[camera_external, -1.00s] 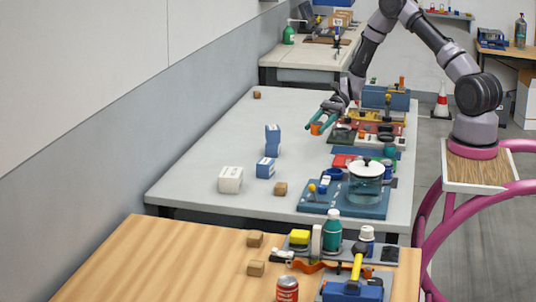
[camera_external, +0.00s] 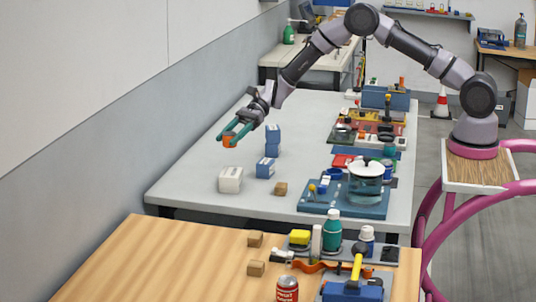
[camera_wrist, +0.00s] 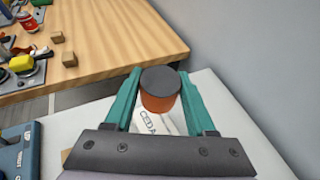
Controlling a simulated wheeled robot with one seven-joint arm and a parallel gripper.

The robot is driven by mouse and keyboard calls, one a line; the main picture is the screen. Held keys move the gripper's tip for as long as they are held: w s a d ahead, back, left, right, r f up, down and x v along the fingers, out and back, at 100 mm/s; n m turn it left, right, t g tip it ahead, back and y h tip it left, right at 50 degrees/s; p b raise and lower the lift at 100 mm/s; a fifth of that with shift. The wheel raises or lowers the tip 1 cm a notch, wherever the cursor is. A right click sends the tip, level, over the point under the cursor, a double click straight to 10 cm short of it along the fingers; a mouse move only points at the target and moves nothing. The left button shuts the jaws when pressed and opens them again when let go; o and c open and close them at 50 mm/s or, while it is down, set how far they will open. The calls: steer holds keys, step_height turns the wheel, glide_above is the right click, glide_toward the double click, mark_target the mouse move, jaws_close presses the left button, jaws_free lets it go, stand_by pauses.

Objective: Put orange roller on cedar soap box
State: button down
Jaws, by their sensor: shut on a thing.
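My gripper (camera_external: 233,137) is shut on the orange roller (camera_external: 228,141), a short orange cylinder. In the wrist view the roller (camera_wrist: 160,92) stands between the two teal fingers, its dark round end facing the camera. My gripper holds it raised over the left part of the grey table. The cedar soap box (camera_external: 230,179) is a white box on the table, below and in front of the roller in the external view. In the wrist view the box (camera_wrist: 149,122) lies beneath the roller, which hides much of it; part of its lettering shows.
Blue and white boxes (camera_external: 265,168) stand right of the white box, with one (camera_external: 273,133) stacked on another. A small brown block (camera_external: 281,189) lies nearby. The wall borders the left.

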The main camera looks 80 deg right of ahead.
mark_target(231, 172)
step_height(231, 172, down, 8)
steer(key=shift+f, duration=0.25)
steer(key=shift+c, duration=1.1)
jaws_free()
steer(key=shift+d+f, duration=0.1)
steer(key=shift+f, duration=0.05)
